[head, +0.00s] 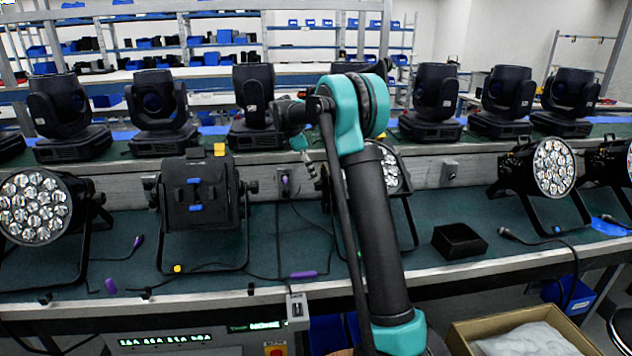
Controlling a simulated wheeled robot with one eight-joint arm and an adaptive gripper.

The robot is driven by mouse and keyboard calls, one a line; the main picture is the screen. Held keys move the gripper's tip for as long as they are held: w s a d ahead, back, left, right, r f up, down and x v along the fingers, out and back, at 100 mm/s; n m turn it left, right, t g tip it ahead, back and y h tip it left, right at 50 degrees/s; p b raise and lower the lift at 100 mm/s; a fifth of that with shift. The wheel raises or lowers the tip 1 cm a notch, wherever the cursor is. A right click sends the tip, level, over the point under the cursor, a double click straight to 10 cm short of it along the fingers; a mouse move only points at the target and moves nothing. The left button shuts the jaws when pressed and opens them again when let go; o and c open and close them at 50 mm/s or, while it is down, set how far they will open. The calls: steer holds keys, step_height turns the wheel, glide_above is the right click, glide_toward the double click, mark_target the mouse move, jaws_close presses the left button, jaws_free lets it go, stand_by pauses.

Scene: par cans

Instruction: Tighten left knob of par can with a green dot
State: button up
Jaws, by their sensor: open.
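My gripper (309,167) is small in view, open and empty, between the yellow-dot can and the hidden one. It appears apart from both.
More par cans stand at the far left (35,208) and far right (608,160). A small black box (459,241) lies on the green bench. Cables and purple connectors lie along the bench front. Moving-head lights line the raised shelf behind. A cardboard box (520,330) stands below the bench.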

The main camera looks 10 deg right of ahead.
mark_target(318, 184)
steer(key=shift+x, duration=2)
steer(key=shift+c, duration=0.3)
steer(key=c, duration=1.1)
